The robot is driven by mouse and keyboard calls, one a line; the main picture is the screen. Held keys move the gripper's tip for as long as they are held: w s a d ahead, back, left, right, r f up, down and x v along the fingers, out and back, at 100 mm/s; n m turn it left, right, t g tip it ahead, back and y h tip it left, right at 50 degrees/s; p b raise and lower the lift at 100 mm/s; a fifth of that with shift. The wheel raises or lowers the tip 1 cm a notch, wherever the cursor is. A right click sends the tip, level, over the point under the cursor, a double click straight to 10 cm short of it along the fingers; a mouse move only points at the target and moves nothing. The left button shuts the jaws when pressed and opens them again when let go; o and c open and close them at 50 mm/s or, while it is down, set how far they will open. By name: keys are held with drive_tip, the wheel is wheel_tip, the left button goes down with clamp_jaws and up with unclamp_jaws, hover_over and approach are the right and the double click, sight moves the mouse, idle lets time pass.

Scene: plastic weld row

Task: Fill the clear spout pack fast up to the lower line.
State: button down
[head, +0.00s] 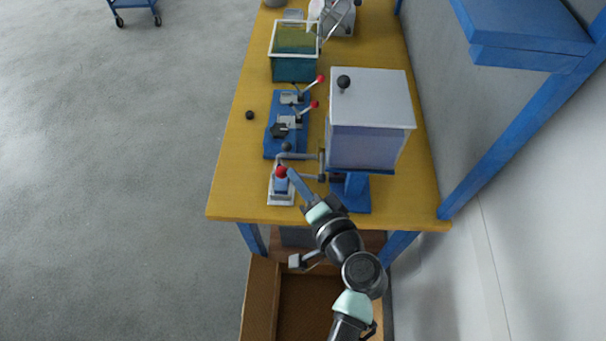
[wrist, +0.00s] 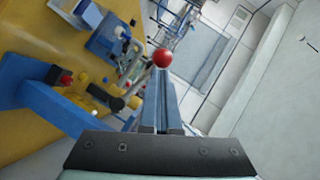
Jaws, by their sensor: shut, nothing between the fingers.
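A white-lidded tank (head: 368,130) stands on a blue stand (head: 352,192) near the table's front edge. Grey pipework (head: 300,156) comes out of its left side. A red knob (head: 281,172) sits at my fingertips; in the wrist view the red knob (wrist: 162,58) tops a grey rod running down-left to a dark fitting (wrist: 116,103). My gripper (head: 287,173) is shut and empty, its tips at the knob, seemingly touching it. A white-based stand (head: 281,198) with a bluish part is below the knob. I cannot make out the clear pack, its lower line or any fill level.
A blue fixture (head: 271,145) with red-tipped levers lies behind on the yellow table (head: 232,190). A small black knob (head: 249,115) lies left of it. A green-filled bin (head: 294,66) is farther back. An open brown box (head: 262,290) is below the front edge.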

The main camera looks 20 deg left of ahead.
drive_tip(key=shift+s+a+f+n+h, duration=0.1)
drive_tip(key=shift+a+f+n+h, duration=0.1)
drive_tip(key=shift+f+n+h, duration=0.15)
drive_tip(key=shift+r, duration=0.1)
idle(1.1)
drive_tip(key=shift+r+p, duration=0.45)
drive_tip(key=shift+r, duration=0.25)
drive_tip(key=b+v, duration=0.2)
drive_tip(key=v, duration=1.1)
drive_tip(key=shift+b, duration=0.35)
drive_tip(key=shift+w+d+r, duration=0.15)
drive_tip(key=shift+w, duration=0.1)
